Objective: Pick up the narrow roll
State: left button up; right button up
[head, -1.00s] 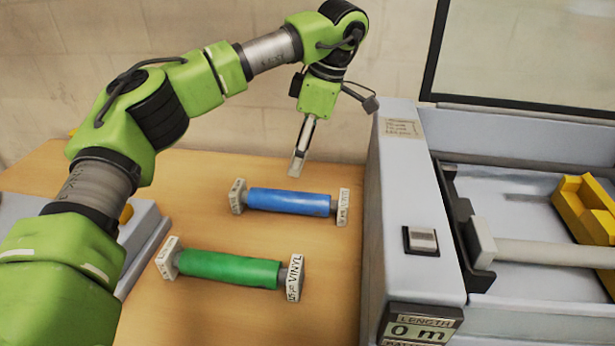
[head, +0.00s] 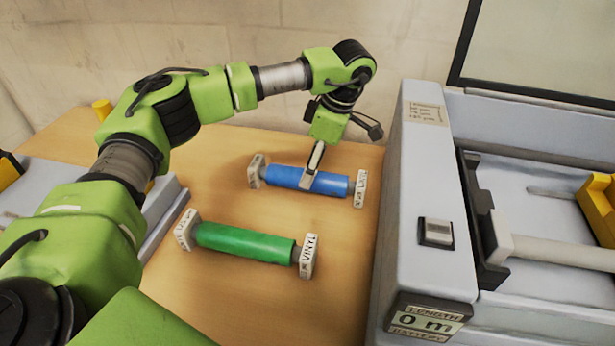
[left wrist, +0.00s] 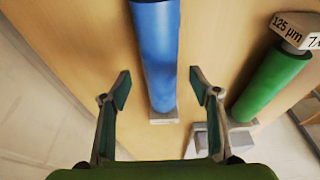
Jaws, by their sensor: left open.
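A blue roll (head: 330,183) with pale square end pieces lies on the wooden table. I cannot tell for certain which is the narrow one. My left gripper (head: 311,172) points down at the middle of the blue roll. In the left wrist view its open fingers (left wrist: 160,85) stand on either side of the blue roll (left wrist: 157,40), with gaps visible on both sides. The green roll (left wrist: 268,85) is off to the right there. My right gripper is not in view.
A grey unit (head: 165,215) is at the left, partly behind my arm. Bare table lies in front of the green roll.

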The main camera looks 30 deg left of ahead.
pick_arm(q)
jog(key=shift+x, duration=1.45)
jog(key=c, duration=1.6)
